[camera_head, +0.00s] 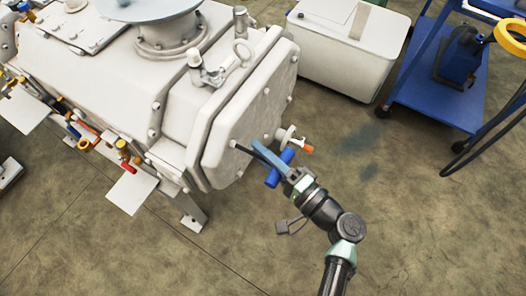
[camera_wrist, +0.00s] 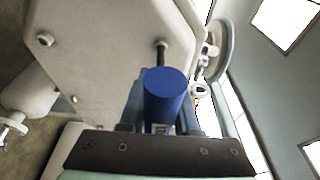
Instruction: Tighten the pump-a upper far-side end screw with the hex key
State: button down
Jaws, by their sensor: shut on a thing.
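The white pump (camera_head: 215,160) fills the upper left of the head view, its flat end plate facing my arm. My gripper (camera_head: 278,164) is shut on the blue handle (camera_head: 279,168) of the hex key, in front of this plate. The key's dark shaft (camera_head: 258,153) runs to the plate's left part. In the wrist view the blue handle (camera_wrist: 166,97) sits between the fingers. The shaft (camera_wrist: 162,53) ends at a screw near the plate's edge; the handle hides part of the key. Whether the tip is seated cannot be told. Another screw (camera_wrist: 45,39) shows at left.
A small valve with an orange end (camera_head: 292,140) juts from the plate close to my gripper. A white box (camera_head: 345,45) and a blue cart (camera_head: 430,95) stand behind at right. Small valves with coloured handles (camera_head: 83,144) line the pump's left side. The floor at lower right is clear.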

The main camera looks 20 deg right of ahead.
jog(key=shift+s+d, duration=0.8)
jog(key=shift+s, duration=0.2)
jog(key=shift+s+d, duration=0.75)
jog(key=shift+s, duration=0.2)
